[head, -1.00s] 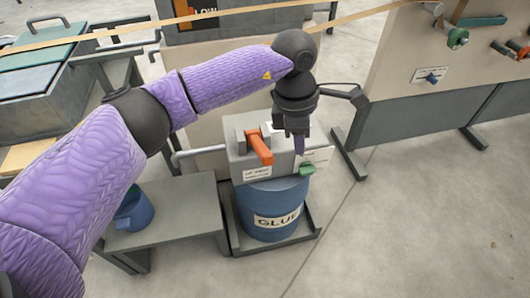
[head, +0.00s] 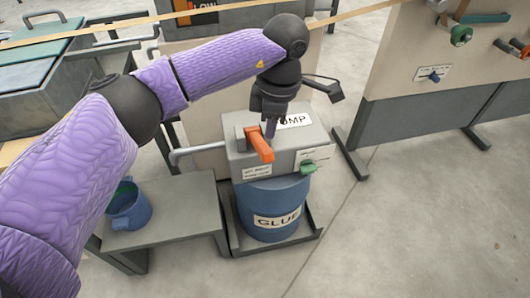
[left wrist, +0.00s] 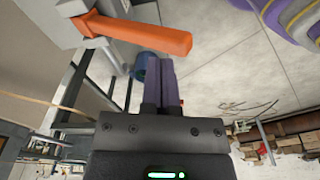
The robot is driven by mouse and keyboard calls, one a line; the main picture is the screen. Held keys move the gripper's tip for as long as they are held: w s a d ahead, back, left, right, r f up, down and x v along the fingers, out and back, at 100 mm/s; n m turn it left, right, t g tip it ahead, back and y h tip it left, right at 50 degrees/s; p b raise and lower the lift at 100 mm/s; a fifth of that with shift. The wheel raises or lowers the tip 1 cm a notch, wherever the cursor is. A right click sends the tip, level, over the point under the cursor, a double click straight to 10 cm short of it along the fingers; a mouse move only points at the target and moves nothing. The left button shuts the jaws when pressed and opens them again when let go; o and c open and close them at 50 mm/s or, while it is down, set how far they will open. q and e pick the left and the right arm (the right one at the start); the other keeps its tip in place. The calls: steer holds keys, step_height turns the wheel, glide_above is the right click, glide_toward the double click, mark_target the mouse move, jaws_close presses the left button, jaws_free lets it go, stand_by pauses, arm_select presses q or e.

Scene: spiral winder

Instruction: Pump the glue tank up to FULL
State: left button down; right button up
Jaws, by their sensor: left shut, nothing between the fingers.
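The glue tank (head: 272,205) is a blue drum labelled GLUE, with a grey pump box (head: 300,140) marked PUMP on top. An orange lever (head: 259,145) juts from the box's front left, and a green knob (head: 308,167) sits at its front right. My left gripper (head: 270,128) points down just behind and right of the lever, shut and empty. In the left wrist view the orange lever (left wrist: 140,35) lies beyond the shut purple fingers (left wrist: 151,85); I cannot tell whether they touch it. No reading of the tank's level can be made out. My right gripper is out of view.
A grey side table (head: 175,205) stands left of the tank with a blue mug-like pot (head: 128,207) on it. A pipe (head: 195,152) runs left from the pump box. A beige panel (head: 400,50) with knobs stands at the right. The floor at right is clear.

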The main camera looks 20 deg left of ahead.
mark_target(268, 147)
arm_select(q)
step_height(268, 147, down, 4)
steer(key=shift+a+f+b, duration=0.15)
steer(key=shift+f+b, duration=0.05)
steer(key=shift+b, duration=0.95)
steer(key=shift+r, duration=0.1)
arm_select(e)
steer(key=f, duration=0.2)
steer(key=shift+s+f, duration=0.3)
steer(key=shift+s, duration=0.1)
